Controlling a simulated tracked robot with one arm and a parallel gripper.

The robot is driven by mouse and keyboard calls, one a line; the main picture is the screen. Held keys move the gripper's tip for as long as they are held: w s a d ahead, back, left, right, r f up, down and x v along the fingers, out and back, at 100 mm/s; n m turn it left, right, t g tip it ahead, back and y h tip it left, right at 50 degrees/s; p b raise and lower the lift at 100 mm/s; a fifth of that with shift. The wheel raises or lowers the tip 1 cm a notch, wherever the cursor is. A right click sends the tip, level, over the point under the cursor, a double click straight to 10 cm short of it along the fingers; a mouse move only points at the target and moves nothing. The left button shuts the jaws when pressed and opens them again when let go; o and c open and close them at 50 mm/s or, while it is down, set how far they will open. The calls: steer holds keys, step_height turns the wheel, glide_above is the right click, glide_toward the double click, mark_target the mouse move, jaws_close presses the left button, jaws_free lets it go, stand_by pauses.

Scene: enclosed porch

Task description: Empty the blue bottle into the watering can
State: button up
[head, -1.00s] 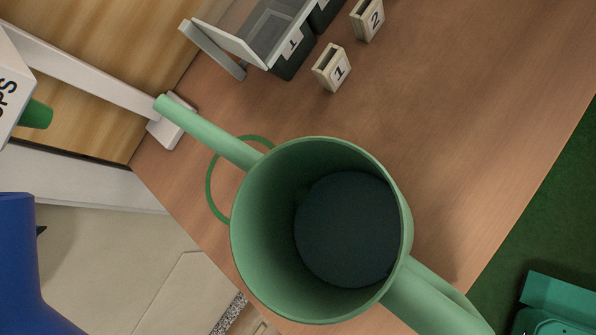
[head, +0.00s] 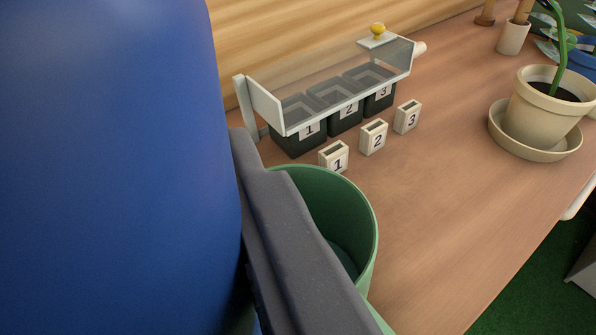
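A large blue shape, seemingly the blue bottle (head: 110,170), fills the left of the view, very close to the camera. Its top, mouth and base are out of frame. A dark grey bar, apparently one finger of my gripper (head: 290,235), runs from its right edge to the bottom of the picture. The other finger is not seen, so I cannot tell whether they are closed on the bottle. The green watering can (head: 362,215) stands on the wooden table behind the finger, its open mouth partly showing. Its spout is hidden and its handle is mostly hidden.
A clear-fronted rack (head: 262,105) with dark bins numbered 1 to 3 stands behind the can. Small numbered blocks (head: 373,137) stand before it. A potted plant (head: 545,112) in a saucer (head: 510,144) is at the right. The table (head: 440,200) between is clear.

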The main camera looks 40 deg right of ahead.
steer(key=shift+a+f+n+t, duration=0.3)
steer(key=shift+a+f, duration=0.05)
steer(key=shift+f, duration=0.3)
steer(key=shift+s+a+n+t+h+b, duration=0.3)
steer(key=shift+a+n+h+b, duration=0.15)
steer(key=shift+a+b, duration=0.2)
steer(key=shift+r, duration=0.1)
steer(key=shift+r, duration=0.2)
step_height(320, 180, up, 4)
steer(key=shift+f, duration=0.15)
steer(key=shift+f, duration=0.1)
